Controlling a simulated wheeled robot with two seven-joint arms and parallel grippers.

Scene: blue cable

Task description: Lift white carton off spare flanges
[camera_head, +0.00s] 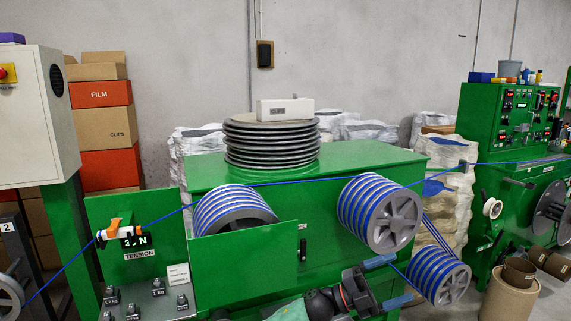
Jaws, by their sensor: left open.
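The white carton (285,109), with a small dark label on its front, lies on top of the stack of spare flanges (271,146). The flanges are dark round discs piled on the flat top of the green machine. My left gripper (404,278) is low in front of the machine, below and to the right of the carton and well apart from it. Its two blue fingers are spread, with nothing seen between them. My right gripper is not in view.
Blue cable (300,182) runs across the machine front over a left reel (235,210) and a right reel (392,216). A lower reel (440,280) stands near my left gripper. A green panel (245,262) juts in front. The machine top (375,160) right of the flanges is clear.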

